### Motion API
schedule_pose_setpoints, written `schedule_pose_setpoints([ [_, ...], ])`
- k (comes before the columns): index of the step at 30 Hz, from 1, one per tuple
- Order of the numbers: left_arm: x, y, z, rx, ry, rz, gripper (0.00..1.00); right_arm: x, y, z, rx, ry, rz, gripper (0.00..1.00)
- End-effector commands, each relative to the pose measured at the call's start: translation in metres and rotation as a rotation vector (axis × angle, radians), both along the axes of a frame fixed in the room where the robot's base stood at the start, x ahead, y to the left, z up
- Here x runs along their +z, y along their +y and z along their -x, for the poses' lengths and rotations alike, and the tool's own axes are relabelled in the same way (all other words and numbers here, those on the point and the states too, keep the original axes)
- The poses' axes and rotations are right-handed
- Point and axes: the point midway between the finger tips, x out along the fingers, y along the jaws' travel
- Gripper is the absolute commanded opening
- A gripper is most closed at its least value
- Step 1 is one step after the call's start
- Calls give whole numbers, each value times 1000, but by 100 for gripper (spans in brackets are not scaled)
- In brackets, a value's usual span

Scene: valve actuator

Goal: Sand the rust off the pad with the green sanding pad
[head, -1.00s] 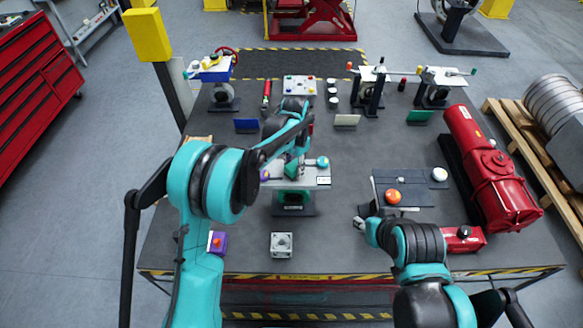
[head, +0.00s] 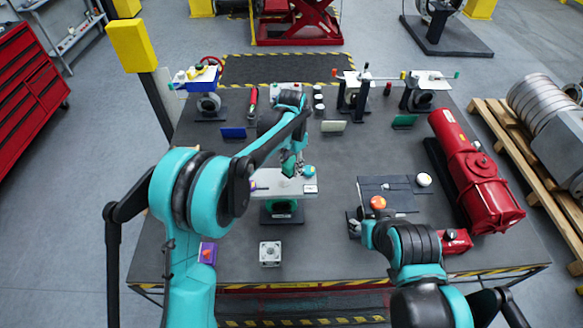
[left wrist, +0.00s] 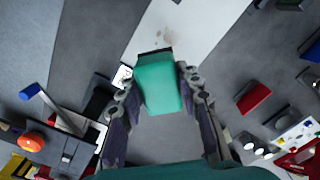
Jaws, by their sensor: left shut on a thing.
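My left gripper (head: 291,168) is over the white plate (head: 268,182) on the stand in the middle of the table. In the left wrist view its fingers (left wrist: 160,100) are shut on the green sanding pad (left wrist: 160,82), one on each side. The white plate (left wrist: 207,22) runs beyond the pad there, with faint brown rust marks (left wrist: 168,37) just past the pad's far end. I cannot tell whether the pad touches the plate. My right gripper (head: 361,228) is low at the right front, partly hidden by its own arm; its jaws are unclear.
A blue-green ball (head: 310,171) and a small display (head: 311,189) are at the plate's right end. A red cylinder actuator (head: 471,175) lies at the right. A grey block (head: 270,253) and purple box (head: 207,253) stand in front. Coloured panels and fixtures line the back.

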Motion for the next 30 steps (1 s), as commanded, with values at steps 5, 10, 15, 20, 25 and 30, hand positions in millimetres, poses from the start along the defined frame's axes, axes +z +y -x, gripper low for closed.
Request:
schedule_pose_setpoints([
  [5,18,1,2,2,0,0,7,10,0,0,0,0,0,40],
  [10,25,1,3,3,0,0,7,13,0,0,0,0,0,40],
  [15,25,1,3,3,0,0,7,13,0,0,0,0,0,40],
  [20,25,1,3,3,0,0,7,13,0,0,0,0,0,40],
  [25,25,1,3,3,0,0,7,13,0,0,0,0,0,40],
  [30,25,16,14,17,0,0,7,22,0,0,0,0,0,40],
])
